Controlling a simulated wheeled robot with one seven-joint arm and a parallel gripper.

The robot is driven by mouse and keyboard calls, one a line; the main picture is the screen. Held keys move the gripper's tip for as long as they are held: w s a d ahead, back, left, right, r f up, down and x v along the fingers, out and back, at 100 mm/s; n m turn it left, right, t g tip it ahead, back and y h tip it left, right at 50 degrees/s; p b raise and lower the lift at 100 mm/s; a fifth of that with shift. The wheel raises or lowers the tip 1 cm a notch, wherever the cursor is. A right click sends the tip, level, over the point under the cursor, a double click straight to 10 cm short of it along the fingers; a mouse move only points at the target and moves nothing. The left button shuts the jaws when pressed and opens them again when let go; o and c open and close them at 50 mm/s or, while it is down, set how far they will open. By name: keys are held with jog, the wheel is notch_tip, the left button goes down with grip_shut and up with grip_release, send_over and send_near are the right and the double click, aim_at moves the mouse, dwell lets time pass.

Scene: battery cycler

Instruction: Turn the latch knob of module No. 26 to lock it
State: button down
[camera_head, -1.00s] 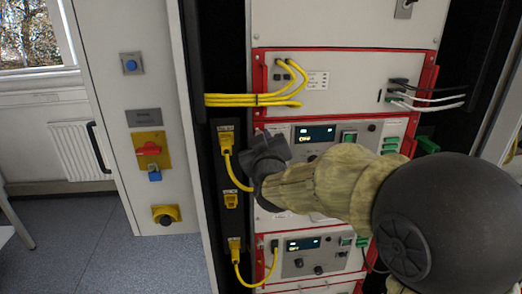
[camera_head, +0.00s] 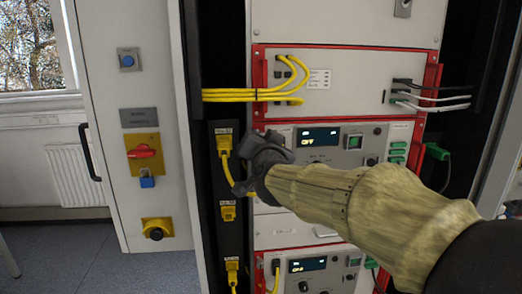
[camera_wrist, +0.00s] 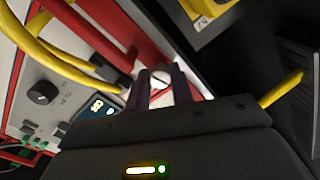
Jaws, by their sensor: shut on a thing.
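My gripper (camera_head: 268,146) is at the left edge of the middle module (camera_head: 345,161), in front of its red frame. In the wrist view, its two dark fingers (camera_wrist: 161,80) are shut on a small pale, rounded knob (camera_wrist: 159,77) beside the red frame. This appears to be the latch knob; its turn angle cannot be told. In the head view the gripper hides the knob. The module has a lit display (camera_head: 319,135). I cannot read a module number.
Yellow cables (camera_head: 245,97) run across the module above. A yellow plug (camera_head: 224,143) with its cable hangs just left of my gripper. Another module with a display (camera_head: 308,265) is below. A red handle (camera_wrist: 115,24) is close in the wrist view.

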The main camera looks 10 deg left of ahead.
jog(key=shift+f+m+b, duration=0.1)
jog(key=shift+m+b, duration=0.7)
jog(key=shift+m, duration=0.8)
jog(key=c, duration=1.2)
grip_release()
jog(key=shift+s, duration=0.1)
jog(key=p+v, duration=0.2)
jog(key=v, duration=1.5)
